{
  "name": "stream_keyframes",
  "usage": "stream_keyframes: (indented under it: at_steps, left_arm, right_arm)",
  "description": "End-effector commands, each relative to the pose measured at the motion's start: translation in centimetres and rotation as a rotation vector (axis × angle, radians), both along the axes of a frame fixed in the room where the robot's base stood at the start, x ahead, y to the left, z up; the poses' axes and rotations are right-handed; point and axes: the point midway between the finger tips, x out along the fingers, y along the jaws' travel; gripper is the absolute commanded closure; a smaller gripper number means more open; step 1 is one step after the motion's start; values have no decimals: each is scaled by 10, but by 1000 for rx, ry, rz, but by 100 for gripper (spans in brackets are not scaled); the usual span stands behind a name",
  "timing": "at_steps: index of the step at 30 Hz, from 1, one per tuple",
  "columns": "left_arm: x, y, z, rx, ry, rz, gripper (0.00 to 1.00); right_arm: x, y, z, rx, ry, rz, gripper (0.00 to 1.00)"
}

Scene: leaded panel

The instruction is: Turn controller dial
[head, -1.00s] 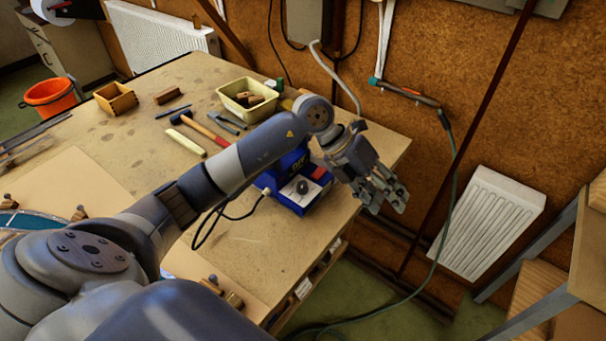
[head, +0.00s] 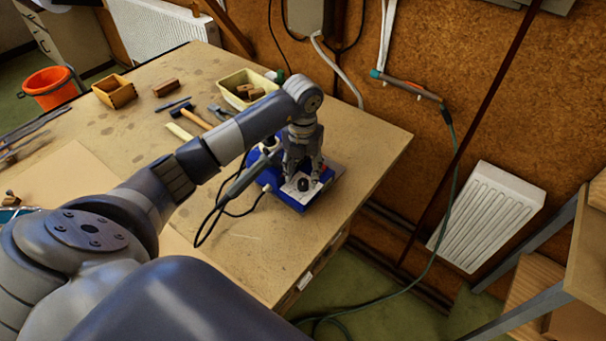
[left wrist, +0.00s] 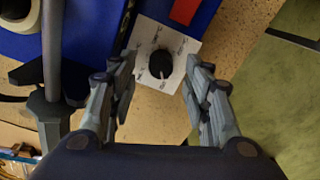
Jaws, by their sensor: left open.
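The blue controller (head: 290,202) stands near the right edge of the workbench. Its black dial (head: 303,184) sits on a white marked plate, which also shows in the left wrist view around the dial (left wrist: 160,64). My left gripper (head: 302,176) points down over the controller, just above the dial. In the left wrist view the two fingers (left wrist: 160,88) are apart, one on each side of the dial, with nothing between them that they hold. Whether they touch the dial cannot be told. My right gripper is not in view.
A dark tool with a cable (head: 245,176) stands beside the controller, close to my left gripper. A cream tray of blocks (head: 233,83), a hammer (head: 187,115) and a wooden box (head: 115,92) lie farther back. The bench's front right part (head: 250,250) is clear.

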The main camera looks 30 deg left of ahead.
Motion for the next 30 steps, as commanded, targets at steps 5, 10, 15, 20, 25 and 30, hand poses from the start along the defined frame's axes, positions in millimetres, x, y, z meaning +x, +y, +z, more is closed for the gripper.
stream_keyframes:
  at_steps: [5,10,15,20,25,30]
  left_arm:
    - [0,-1,-21,-2,1,0,55]
    - [0,0,-29,-1,0,-2,55]
    - [0,0,-29,-1,-1,-2,55]
    - [0,0,-29,-1,-1,-2,80]
    - [0,0,-29,-1,0,-1,100]
    - [0,0,-29,-1,-1,-9,100]
  right_arm:
    - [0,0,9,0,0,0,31]
    - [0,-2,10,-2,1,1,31]
    - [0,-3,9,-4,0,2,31]
    - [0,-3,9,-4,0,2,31]
    - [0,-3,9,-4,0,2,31]
    - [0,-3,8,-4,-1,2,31]
